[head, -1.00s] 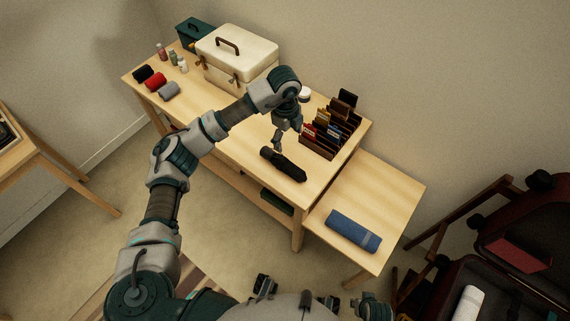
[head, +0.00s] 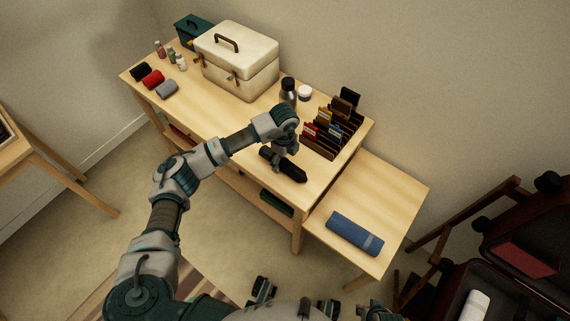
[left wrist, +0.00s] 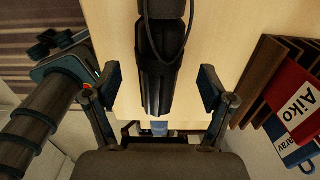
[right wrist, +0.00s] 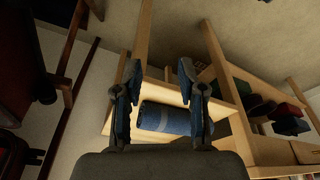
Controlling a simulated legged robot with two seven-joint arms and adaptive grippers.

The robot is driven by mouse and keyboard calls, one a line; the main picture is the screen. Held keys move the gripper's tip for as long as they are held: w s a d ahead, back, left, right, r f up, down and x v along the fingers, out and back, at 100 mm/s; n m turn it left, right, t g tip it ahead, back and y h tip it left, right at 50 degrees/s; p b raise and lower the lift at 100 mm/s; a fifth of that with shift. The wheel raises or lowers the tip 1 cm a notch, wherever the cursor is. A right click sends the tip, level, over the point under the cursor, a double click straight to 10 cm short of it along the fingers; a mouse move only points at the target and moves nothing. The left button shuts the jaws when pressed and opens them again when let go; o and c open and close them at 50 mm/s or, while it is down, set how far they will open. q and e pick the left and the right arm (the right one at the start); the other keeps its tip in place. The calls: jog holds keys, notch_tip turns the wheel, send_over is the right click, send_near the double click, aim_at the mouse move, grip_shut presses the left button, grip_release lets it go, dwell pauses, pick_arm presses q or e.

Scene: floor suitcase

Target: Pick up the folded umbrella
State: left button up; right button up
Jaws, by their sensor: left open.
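The folded umbrella (head: 291,172) is black and lies on the wooden table near its front edge, left of the card rack. My left gripper (head: 277,157) is over the umbrella's left part in the head view. In the left wrist view the umbrella (left wrist: 156,88) runs between the two spread fingers of the left gripper (left wrist: 163,92), with a gap on each side. A thin strap loop crosses its upper part. My right gripper (right wrist: 160,82) is open and empty, away from the umbrella, with a blue roll beyond its fingers.
A card rack (head: 334,128) stands right of the umbrella. A dark bottle (head: 288,92) and white jar (head: 305,94) are behind my left wrist. A cream case (head: 236,65) is farther back. A blue roll (head: 355,233) lies on the lower side table. An open suitcase (head: 500,270) is at right.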

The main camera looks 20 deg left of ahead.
aim_at(282, 160)
pick_arm(q)
jog(key=f, duration=0.3)
jog(key=shift+a, duration=0.2)
jog(key=shift+w+a, duration=0.1)
jog(key=shift+a, duration=0.05)
jog(key=c, duration=0.6)
jog(key=shift+d, duration=0.25)
jog(key=c, duration=0.9)
pick_arm(e)
jog(key=shift+w+a+t, duration=0.2)
jog(key=shift+w+t, duration=0.05)
jog(key=shift+w, duration=0.3)
jog(key=shift+w+a+t, duration=0.2)
jog(key=shift+w+t, duration=0.05)
jog(key=shift+w, duration=0.25)
pick_arm(q)
jog(key=shift+r, duration=0.2)
pick_arm(e)
jog(key=shift+r, duration=0.1)
